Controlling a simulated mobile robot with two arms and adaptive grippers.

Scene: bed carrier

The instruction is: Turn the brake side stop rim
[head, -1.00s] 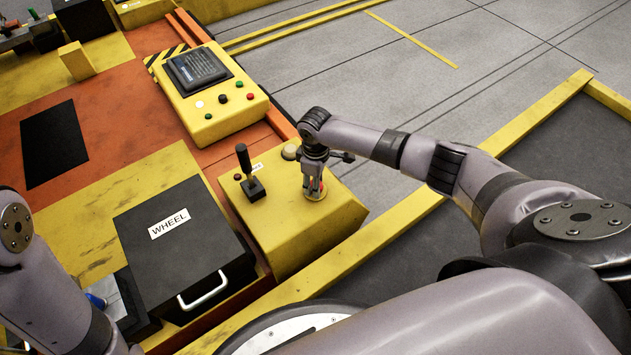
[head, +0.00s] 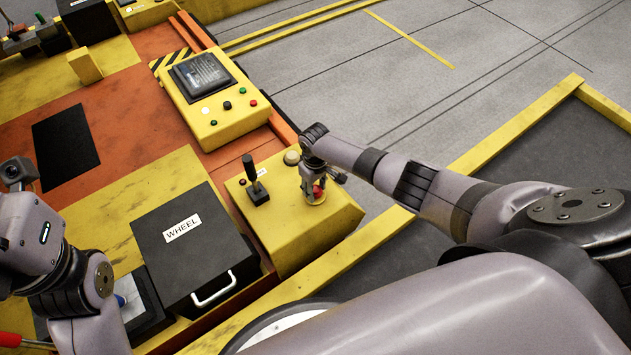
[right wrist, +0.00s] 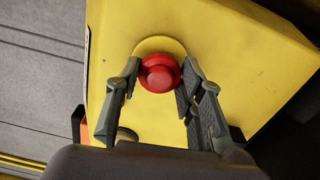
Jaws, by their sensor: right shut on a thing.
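A red round stop knob (right wrist: 160,73) with a yellow rim (right wrist: 147,46) around its base sits on a yellow box (head: 297,230). The knob also shows in the head view (head: 318,190), partly behind my fingers. My right gripper (head: 315,192) points down at the knob from above. In the right wrist view its fingers (right wrist: 160,78) stand on both sides of the knob and are shut on it. My left arm shows at the left edge of the head view, but its gripper fingers are not visible.
A black lever (head: 254,180) and a pale round button (head: 292,158) stand on the same box. A black box labelled WHEEL (head: 190,240) is to the left. A yellow panel with a screen (head: 212,95) lies behind. Grey floor is clear at the right.

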